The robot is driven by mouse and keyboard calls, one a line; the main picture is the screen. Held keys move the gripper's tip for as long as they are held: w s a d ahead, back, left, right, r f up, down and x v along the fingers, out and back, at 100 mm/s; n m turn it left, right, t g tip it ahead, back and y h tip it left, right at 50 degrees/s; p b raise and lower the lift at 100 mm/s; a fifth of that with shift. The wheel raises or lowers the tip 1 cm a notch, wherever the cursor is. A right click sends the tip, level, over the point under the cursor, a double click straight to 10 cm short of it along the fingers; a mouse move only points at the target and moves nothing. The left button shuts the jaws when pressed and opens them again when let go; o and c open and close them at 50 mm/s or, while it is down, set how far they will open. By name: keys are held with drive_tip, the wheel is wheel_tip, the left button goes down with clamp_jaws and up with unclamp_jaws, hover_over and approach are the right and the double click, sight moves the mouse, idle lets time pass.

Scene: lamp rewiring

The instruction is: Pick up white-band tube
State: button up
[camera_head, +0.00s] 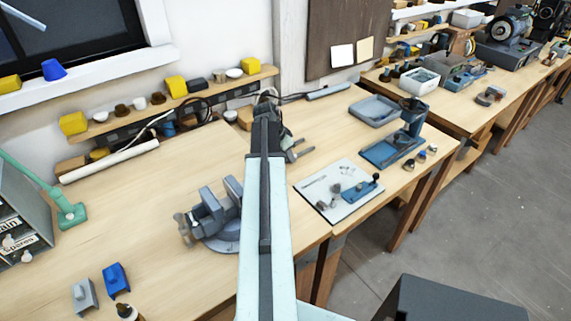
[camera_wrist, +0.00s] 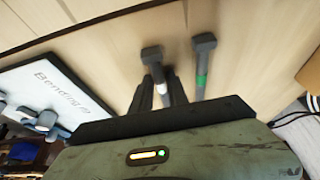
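In the wrist view, the white-band tube (camera_wrist: 153,56) has a dark, wide head and a white band lower down. It lies between the two fingers of my gripper (camera_wrist: 160,76), which appear on either side of it. A green-band tube (camera_wrist: 203,46) lies just to the right, outside the fingers. In the head view, my gripper (camera_head: 299,149) is over the bench behind the white board, its fingers apart. I cannot make out the tubes there. Whether the fingers touch the white-band tube is hard to tell.
The white bending board (camera_head: 325,190) with small blue and grey parts lies close by, also at left in the wrist view (camera_wrist: 45,95). A vise (camera_head: 215,215) stands to the left. A blue tray (camera_head: 375,110) and blue press (camera_head: 400,140) stand to the right.

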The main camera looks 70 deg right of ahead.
clamp_jaws()
